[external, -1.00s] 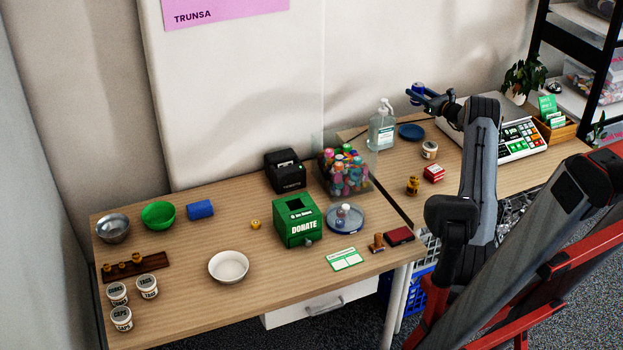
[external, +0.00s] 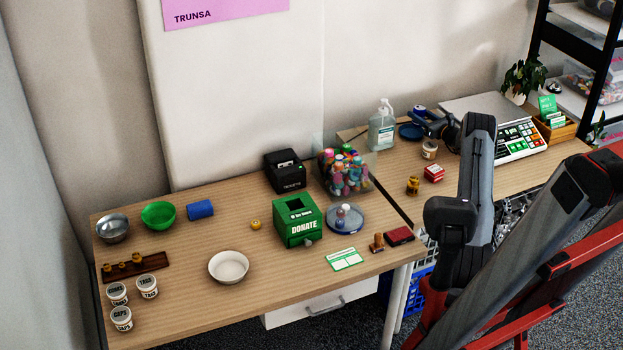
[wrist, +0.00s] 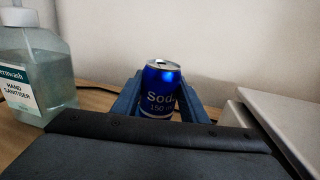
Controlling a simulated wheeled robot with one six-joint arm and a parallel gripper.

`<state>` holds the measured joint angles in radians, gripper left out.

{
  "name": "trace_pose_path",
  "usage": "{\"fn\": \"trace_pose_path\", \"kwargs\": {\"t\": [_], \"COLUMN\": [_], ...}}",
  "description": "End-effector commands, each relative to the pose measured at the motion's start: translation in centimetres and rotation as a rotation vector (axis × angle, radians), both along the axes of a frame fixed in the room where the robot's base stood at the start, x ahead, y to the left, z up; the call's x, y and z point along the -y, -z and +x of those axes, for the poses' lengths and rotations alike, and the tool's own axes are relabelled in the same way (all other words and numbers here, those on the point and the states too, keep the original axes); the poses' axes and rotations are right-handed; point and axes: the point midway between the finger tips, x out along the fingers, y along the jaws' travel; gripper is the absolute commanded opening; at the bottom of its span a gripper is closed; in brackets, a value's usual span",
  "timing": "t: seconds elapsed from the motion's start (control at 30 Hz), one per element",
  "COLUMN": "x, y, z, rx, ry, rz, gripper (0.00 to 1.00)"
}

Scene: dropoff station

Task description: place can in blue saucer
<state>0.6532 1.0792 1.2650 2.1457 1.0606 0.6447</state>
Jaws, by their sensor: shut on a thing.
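My gripper (external: 421,116) is low over the right table, shut on a blue soda can. The can (wrist: 160,88) stands upright between the two blue fingers in the wrist view, and its top also shows in the external view (external: 419,109). The saucer is not visible in the wrist view.
A hand sanitiser bottle (wrist: 33,75) stands close on the left. A scale (external: 490,115) is close on the right, and a small labelled jar (external: 429,149) is in front. The wall is behind. A clear bin of colourful items (external: 343,172) stands farther left.

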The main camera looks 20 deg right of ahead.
Motion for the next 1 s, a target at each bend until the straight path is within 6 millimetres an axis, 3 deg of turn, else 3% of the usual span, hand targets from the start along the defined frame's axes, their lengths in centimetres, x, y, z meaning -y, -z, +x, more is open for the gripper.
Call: {"fn": "trace_pose_path", "kwargs": {"t": [0.8, 0.83, 0.93, 1.0], "x": [0.0, 0.0, 0.0, 0.0], "y": [1.6, 1.6, 1.7, 1.8], "z": [0.0, 0.0, 0.0, 0.0], "rx": [0.000, 0.000, -0.001, -0.002], "ry": [0.000, 0.000, 0.000, 0.000], "rz": [0.000, 0.000, 0.000, 0.001], "gripper": [0.15, 0.41, 0.58, 0.58]}}
